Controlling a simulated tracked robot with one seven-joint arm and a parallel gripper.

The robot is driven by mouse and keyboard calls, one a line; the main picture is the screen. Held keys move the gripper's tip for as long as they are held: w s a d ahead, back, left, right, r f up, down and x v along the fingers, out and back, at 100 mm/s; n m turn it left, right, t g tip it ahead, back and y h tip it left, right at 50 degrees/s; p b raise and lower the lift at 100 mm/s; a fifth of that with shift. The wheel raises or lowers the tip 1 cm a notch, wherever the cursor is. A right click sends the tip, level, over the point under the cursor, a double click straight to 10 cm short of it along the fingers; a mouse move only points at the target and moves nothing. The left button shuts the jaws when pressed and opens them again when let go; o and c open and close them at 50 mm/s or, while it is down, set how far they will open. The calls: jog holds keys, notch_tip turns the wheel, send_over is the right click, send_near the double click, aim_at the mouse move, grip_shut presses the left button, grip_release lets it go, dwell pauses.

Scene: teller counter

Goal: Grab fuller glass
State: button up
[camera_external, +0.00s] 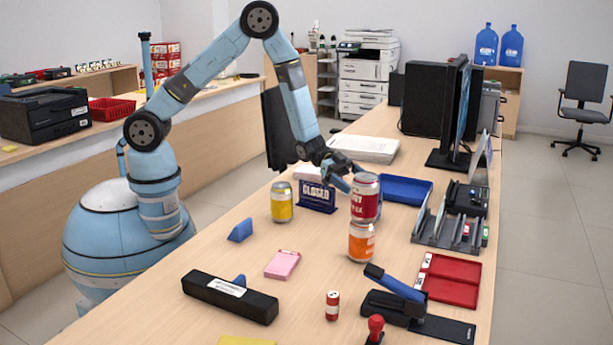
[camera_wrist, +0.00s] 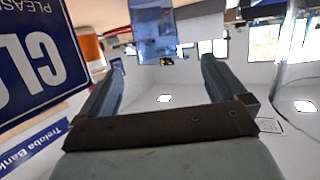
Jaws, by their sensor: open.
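No drinking glass can be made out with certainty in the external view. In the wrist view a clear curved shape (camera_wrist: 288,62) at the right edge may be glass, but I cannot tell. A bluish see-through shape (camera_wrist: 153,32) shows beyond the fingers at the top. My gripper (camera_external: 343,182) is above the counter, beside the red can (camera_external: 366,200) and the blue "CLOSED" sign (camera_external: 317,197). In the wrist view my gripper (camera_wrist: 163,80) has its fingers apart with nothing held between them. The sign also shows large at the left (camera_wrist: 35,55).
The red can stands on an orange can (camera_external: 361,243). A yellow can (camera_external: 281,204) stands to the left. A blue tray (camera_external: 420,184) lies behind, with a grey organiser (camera_external: 440,238) at right. A stapler (camera_external: 400,305) and black bar (camera_external: 228,298) lie nearer.

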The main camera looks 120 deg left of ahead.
aim_at(380, 201)
jog(key=x, duration=1)
jog(key=shift+s, duration=0.1)
jog(key=c, duration=1.2)
